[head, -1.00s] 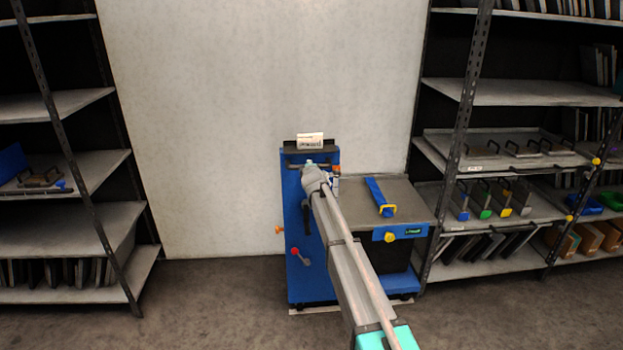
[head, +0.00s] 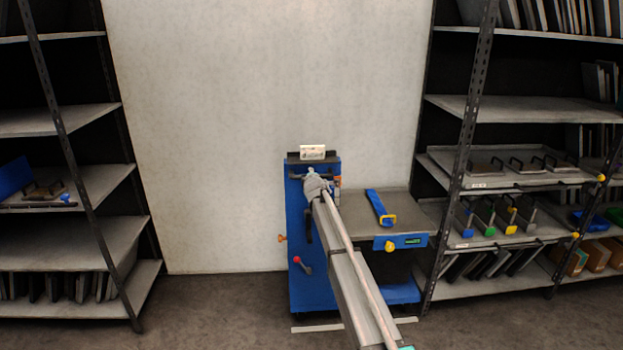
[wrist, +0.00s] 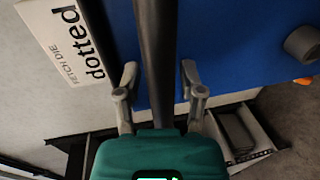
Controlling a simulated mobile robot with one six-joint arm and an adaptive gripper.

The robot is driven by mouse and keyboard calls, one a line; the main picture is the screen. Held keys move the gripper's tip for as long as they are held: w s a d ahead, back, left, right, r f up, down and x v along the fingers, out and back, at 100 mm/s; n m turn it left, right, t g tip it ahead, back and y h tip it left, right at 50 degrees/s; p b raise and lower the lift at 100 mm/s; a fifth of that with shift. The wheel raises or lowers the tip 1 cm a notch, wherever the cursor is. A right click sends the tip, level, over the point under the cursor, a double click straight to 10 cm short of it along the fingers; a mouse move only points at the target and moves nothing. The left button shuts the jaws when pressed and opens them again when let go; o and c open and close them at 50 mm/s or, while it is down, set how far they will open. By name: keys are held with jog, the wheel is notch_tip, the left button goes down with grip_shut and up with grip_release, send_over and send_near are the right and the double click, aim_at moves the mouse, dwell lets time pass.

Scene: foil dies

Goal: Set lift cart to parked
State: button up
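The lift cart (head: 297,213) is a blue upright panel with a grey platform (head: 350,207) on its right side. A lever with a red knob (head: 297,259) is on its lower front, and an orange knob (head: 282,238) is at its left edge. A dark push bar (wrist: 155,55) runs near its top. My gripper (head: 318,180) is at the top of the cart. In the wrist view my gripper (wrist: 160,85) has its fingers apart, one on each side of the dark bar, with small gaps visible. Contact with the bar cannot be told.
A blue-handled piece (head: 380,208) lies on the platform. A card (wrist: 75,40) reading "FETCH DIE: dotted" sits at the cart's top. Shelves stand at left (head: 60,120) and right (head: 520,105), the right one close to the platform. Pale strips (head: 318,329) lie on the floor at the cart's base.

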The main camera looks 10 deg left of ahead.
jog(key=shift+o, duration=0.2)
jog(key=shift+s+d, duration=0.15)
jog(key=shift+s, duration=0.1)
jog(key=f+v, duration=0.3)
jog(key=v, duration=1.2)
jog(key=s+f+v, duration=0.1)
jog(key=f+v, duration=0.2)
jog(key=v, duration=1.2)
jog(key=shift+d, duration=0.15)
jog(key=shift+s+d, duration=0.1)
jog(key=s+d+f+m+g+h+p, duration=0.25)
jog(key=s+d+m, duration=0.25)
jog(key=d, duration=0.3)
jog(key=s+d+f+m+g+h+p, duration=0.2)
jog(key=s+d+f+m+g, duration=0.25)
jog(key=d, duration=0.45)
jog(key=s+d+m+g+p, duration=0.1)
jog(key=s+d+m+g, duration=0.1)
jog(key=s, duration=0.5)
jog(key=s+d+m+g+y+p, duration=0.1)
jog(key=s+d+m+g, duration=0.2)
jog(key=s+m, duration=0.2)
jog(key=s+d+m+g+p, duration=0.2)
jog(key=s+d+m+g, duration=0.1)
jog(key=s, duration=0.5)
jog(key=shift+s+r+m, duration=0.3)
jog(key=shift+s+m, duration=0.05)
jog(key=shift+m, duration=0.1)
